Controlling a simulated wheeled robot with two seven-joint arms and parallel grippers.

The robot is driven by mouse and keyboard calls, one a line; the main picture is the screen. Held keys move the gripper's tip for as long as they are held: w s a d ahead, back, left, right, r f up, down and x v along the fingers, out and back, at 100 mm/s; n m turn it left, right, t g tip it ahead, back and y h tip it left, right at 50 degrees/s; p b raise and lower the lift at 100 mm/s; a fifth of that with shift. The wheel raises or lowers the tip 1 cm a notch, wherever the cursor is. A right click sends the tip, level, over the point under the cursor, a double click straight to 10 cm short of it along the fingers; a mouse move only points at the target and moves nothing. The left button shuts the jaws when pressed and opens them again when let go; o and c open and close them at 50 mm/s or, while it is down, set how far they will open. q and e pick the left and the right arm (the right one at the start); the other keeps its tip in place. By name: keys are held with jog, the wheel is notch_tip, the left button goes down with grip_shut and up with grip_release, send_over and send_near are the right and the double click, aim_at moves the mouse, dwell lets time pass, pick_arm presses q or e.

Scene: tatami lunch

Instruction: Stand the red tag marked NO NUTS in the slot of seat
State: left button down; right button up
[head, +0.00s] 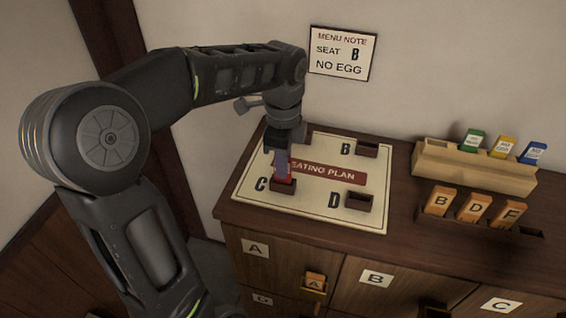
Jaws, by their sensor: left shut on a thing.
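My left gripper (281,158) points down over the seating plan board (262,207), shut on a red tag (284,173). The tag is upright at the small brown slot block of seat C (283,187); its lower end appears to be at or in the slot, and I cannot tell how deep. Its lettering is not readable. The slot blocks of seat B (368,149) and seat D (358,201) look empty. Another block at the back left is mostly hidden by the gripper. My right gripper is not in view.
A light wooden rack (430,160) at right holds green (473,140), yellow (502,147) and blue (533,152) tags. Orange tags B, D and F (474,208) stand before it. A wall note (343,54) reads SEAT B NO EGG. Lettered drawers are below.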

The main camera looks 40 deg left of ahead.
pick_arm(q)
jog(key=shift+f, duration=0.15)
jog(key=shift+f, duration=0.3)
jog(key=shift+f, duration=0.1)
dwell(0.5)
jog(key=c, duration=1.4)
grip_release()
jog(key=shift+o, duration=0.4)
jog(key=o, duration=0.6)
jog(key=shift+c, duration=0.2)
